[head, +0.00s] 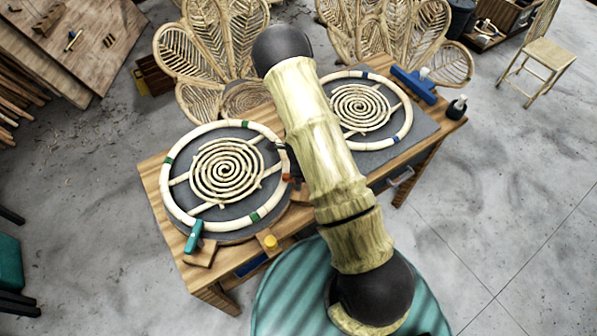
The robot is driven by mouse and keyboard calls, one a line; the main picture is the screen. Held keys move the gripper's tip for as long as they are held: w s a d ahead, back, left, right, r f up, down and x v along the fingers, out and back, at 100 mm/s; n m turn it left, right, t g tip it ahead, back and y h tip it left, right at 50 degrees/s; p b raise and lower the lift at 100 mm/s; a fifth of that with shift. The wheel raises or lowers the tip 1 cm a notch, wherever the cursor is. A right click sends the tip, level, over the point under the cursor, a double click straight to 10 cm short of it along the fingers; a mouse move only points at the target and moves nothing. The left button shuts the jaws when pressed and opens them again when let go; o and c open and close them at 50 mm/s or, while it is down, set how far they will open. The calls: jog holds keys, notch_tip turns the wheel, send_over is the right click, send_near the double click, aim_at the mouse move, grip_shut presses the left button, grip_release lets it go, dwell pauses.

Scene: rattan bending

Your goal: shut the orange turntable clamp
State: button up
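A small orange part (287,178), which looks like the orange turntable clamp, shows at the right edge of the left round turntable (237,233). It sits against the rim of a pale cane ring (171,206) with a spiral inside. My own bamboo-like arm crosses in front just to its right and hides what lies behind. Whether the clamp is open or shut is too small to tell. A dark bit shows just above the orange part; I cannot tell what it is. My gripper cannot be made out.
The wooden table (156,176) also bears a teal clamp (194,237), a yellow knob (270,242), a second cane ring (409,118) on a grey board, a blue tool (414,85) and a dark bottle (457,107). Woven chair backs (205,50) stand behind.

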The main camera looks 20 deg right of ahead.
jog(key=shift+r+m, duration=0.1)
jog(key=shift+m, duration=0.8)
jog(key=o, duration=1)
notch_tip(320, 180, up, 17)
jog(key=shift+r, duration=0.15)
